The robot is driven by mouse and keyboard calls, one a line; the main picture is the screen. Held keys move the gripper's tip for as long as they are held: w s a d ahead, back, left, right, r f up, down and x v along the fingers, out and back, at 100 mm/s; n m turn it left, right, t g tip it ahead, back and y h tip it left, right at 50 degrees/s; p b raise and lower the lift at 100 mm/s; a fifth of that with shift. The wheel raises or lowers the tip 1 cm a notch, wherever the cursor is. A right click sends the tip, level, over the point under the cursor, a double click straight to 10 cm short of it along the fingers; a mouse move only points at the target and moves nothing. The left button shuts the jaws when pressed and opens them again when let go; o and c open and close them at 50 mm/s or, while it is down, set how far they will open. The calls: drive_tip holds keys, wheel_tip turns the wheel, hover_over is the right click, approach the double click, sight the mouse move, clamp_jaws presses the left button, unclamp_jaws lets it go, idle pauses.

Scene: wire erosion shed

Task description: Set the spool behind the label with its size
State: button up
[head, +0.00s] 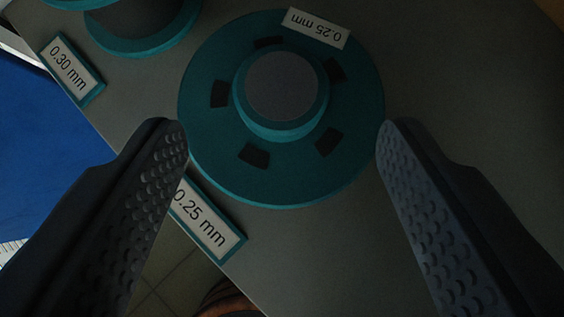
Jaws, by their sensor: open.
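A teal spool (299,174) with a raised grey-topped hub (287,86) sits on the grey surface, seen from above. A white sticker (315,28) on its flange reads 0.25 mm, upside down in the picture. A teal-framed label (208,221) reading 0.25 mm stands at the surface's edge, just below and left of the spool; its left end is hidden by a finger. My gripper (284,128) is open, one finger on each side of the spool, with nothing held. I cannot tell whether the fingertips touch the flange.
A second teal spool (150,38) is cut off at the top left, near a 0.30 mm label (72,70). The grey surface (465,90) is clear to the right. Past its slanting left edge are a blue area (35,135) and floor tiles (165,285).

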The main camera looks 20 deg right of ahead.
drive_tip(key=shift+v, duration=2.1)
drive_tip(key=s+a+f+n+t, duration=0.1)
drive_tip(key=s+a+f+t, duration=0.15)
drive_tip(key=a, duration=0.75)
drive_tip(key=s+a+f+n+t, duration=0.1)
drive_tip(key=s+a+f+t, duration=0.2)
drive_tip(key=a, duration=0.8)
drive_tip(key=s+a+f+n+t+y, duration=0.2)
drive_tip(key=s+a+f+t+y, duration=0.1)
drive_tip(key=s+a+f, duration=1)
drive_tip(key=shift+s+a+f+t+y, duration=0.2)
drive_tip(key=shift+s+a+t+y, duration=0.15)
drive_tip(key=shift+s+a, duration=0.45)
drive_tip(key=shift+w, duration=0.1)
